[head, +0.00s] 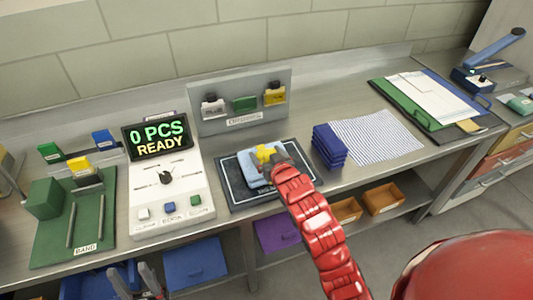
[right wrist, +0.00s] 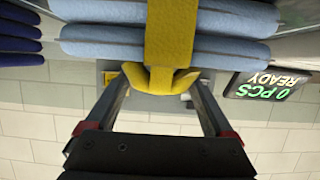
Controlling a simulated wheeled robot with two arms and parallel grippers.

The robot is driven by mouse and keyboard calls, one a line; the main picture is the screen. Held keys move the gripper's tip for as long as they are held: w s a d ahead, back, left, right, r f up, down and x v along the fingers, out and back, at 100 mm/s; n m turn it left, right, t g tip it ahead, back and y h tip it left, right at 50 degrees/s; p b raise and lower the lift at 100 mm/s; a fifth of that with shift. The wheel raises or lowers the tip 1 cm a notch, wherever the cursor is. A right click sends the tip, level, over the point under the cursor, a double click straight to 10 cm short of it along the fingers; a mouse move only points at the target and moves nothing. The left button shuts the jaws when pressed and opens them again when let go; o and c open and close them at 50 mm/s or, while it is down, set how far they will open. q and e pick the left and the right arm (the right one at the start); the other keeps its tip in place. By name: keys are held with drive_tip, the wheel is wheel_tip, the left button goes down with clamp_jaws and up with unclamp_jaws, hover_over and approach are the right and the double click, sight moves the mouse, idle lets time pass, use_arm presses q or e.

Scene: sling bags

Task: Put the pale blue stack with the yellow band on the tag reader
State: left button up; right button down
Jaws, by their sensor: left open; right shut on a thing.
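The pale blue stack (head: 256,171) has a yellow band (head: 266,154) around it. It is over the dark pad with a pale outline (head: 236,194), which looks like the tag reader. I cannot tell whether it touches the pad. My right gripper (head: 270,165) is shut on the yellow band. In the right wrist view, the fingers (right wrist: 158,80) close on the band's loop (right wrist: 172,80), and the folded blue layers (right wrist: 110,45) lie beyond. My left gripper (head: 138,275) is open and empty at the bottom left, apart from the stack.
A display (head: 158,136) reads "0 PCS READY". A dark blue stack (head: 329,147) and striped cloth (head: 375,137) lie right of the pad. A grey rack (head: 240,103) stands behind it. A green band station (head: 50,240) is at left. Bins (head: 195,262) sit below.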

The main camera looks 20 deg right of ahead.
unclamp_jaws()
drive_tip(key=shift+s+r, duration=0.1)
drive_tip(key=shift+r, duration=0.1)
